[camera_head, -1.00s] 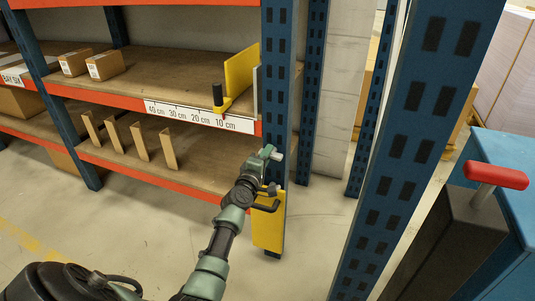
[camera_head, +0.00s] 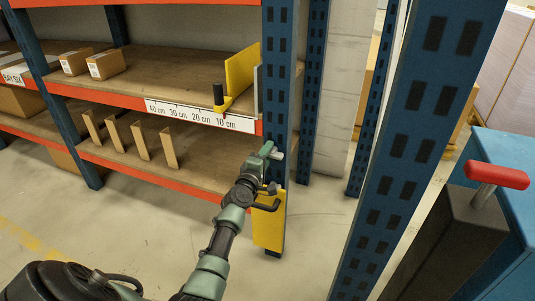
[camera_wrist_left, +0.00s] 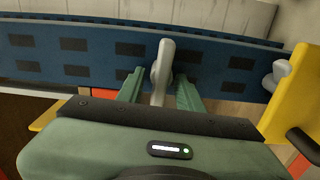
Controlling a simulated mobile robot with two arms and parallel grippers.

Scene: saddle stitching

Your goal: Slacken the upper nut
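The upper nut (camera_wrist_left: 161,72) is a grey, lever-like piece in front of the blue upright. In the left wrist view it stands between the two green fingers of my left gripper (camera_wrist_left: 160,92), with a gap on each side. In the head view my left gripper (camera_head: 268,150) is at the blue upright, above the yellow plate (camera_head: 268,230), and a grey bit of the nut (camera_head: 278,155) shows at its tip. A second grey nut (camera_wrist_left: 273,75) sits beside the yellow plate at the right of the wrist view. My right gripper is out of view.
The blue upright (camera_head: 278,90) carries orange-edged shelves with boxes and a yellow stop (camera_head: 241,72). A black handle (camera_head: 266,206) sticks out from the yellow plate. Another blue upright (camera_head: 395,150) and a red-handled cart (camera_head: 496,176) stand at right.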

